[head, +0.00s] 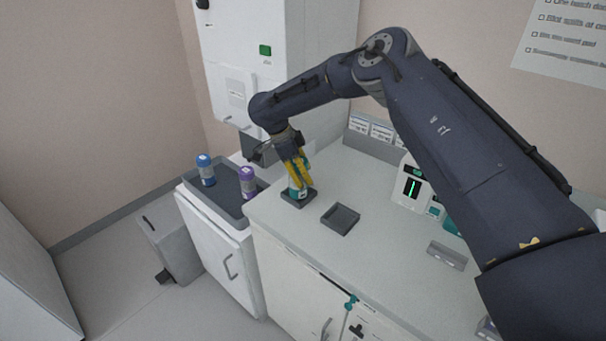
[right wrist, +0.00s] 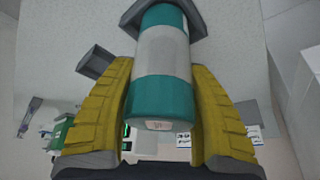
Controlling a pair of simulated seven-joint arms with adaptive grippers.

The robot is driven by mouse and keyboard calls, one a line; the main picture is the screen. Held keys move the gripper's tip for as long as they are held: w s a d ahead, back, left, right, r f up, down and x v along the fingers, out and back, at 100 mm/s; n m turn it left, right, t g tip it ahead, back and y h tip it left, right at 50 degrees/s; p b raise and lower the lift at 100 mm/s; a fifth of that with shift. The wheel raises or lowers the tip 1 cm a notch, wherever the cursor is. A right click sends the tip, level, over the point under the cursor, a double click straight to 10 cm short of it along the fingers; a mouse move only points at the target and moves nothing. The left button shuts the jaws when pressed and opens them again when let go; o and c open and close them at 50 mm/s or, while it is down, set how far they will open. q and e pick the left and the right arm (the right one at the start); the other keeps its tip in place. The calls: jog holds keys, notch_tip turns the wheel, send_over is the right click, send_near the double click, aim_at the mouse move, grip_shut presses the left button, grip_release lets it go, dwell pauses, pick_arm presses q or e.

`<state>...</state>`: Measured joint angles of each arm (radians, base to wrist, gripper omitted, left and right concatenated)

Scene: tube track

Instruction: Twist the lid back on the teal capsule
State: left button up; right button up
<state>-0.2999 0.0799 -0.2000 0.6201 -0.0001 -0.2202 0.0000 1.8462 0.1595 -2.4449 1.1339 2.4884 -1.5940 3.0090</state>
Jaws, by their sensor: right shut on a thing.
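The teal capsule (head: 297,188) stands upright in a dark square holder (head: 299,201) on the counter. In the right wrist view the capsule (right wrist: 162,50) has a white middle and teal ends, and its far end sits in the holder (right wrist: 196,17). The teal end nearest my wrist (right wrist: 162,98) lies between the yellow fingers; I cannot make out a lid seam. My right gripper (head: 299,175) comes down from above and is shut on the capsule's upper part. It also shows in the right wrist view (right wrist: 162,72). My left gripper is out of view.
An empty dark square tray (head: 340,218) lies just right of the holder. A dark tray (head: 225,208) at the left holds a blue-capped capsule (head: 206,170) and a purple one (head: 248,182). A white device (head: 411,185) stands at the counter's back. The front counter is mostly clear.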

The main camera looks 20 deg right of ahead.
jog(key=o, duration=1.4)
jog(key=shift+n, duration=0.3)
jog(key=n, duration=0.1)
jog(key=n+t, duration=0.1)
jog(key=n, duration=0.2)
jog(key=shift+w+t, duration=0.25)
jog(key=shift+t, duration=0.15)
jog(key=n, duration=0.2)
jog(key=n+t, duration=0.1)
jog(key=n, duration=0.1)
jog(key=n+t, duration=0.1)
jog(key=n, duration=0.1)
jog(key=shift+w+a+y, duration=0.1)
jog(key=shift+w+y, duration=0.25)
jog(key=shift+y, duration=0.05)
jog(key=n, duration=0.1)
jog(key=n+t+y, duration=0.1)
jog(key=n, duration=0.2)
jog(key=shift+w+a+n+y, duration=0.2)
jog(key=shift+a+n+y, duration=0.1)
jog(key=shift+n, duration=0.1)
jog(key=shift+w+a+n+t+y, duration=0.15)
jog(key=shift+n+t+y, duration=0.2)
jog(key=shift+n, duration=0.75)
jog(key=shift+s+a+n+t+y, duration=0.15)
jog(key=shift+n+y, duration=0.3)
jog(key=shift+n, duration=0.65)
jog(key=shift+w, duration=0.1)
